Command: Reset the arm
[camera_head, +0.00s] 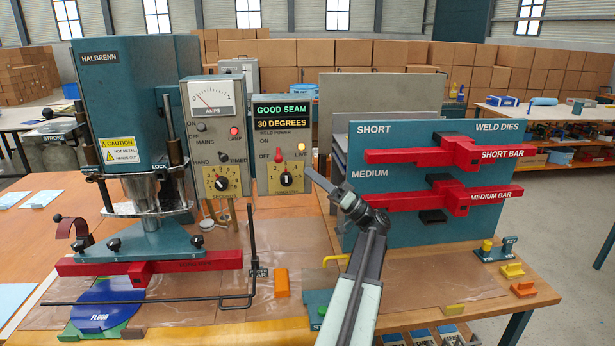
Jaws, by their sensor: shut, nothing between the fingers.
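My arm rises from the bottom middle of the head view, and my gripper (322,183) is at its upper end. The gripper is shut and empty, with its thin tip pointing up and left. I cannot tell whether the tip touches the box. The box display reads GOOD SEAM and 30 DEGREES. My forearm hides part of the table and the left edge of the teal weld dies rack (400,228).
The teal Halbrenn machine (120,105) stands at left over a red bar (150,263). The rack holds a red short bar (440,155) and medium bar (440,198). An orange block (282,283) and bent black rod (150,300) occupy the table front. Clear sheet lies right of my arm.

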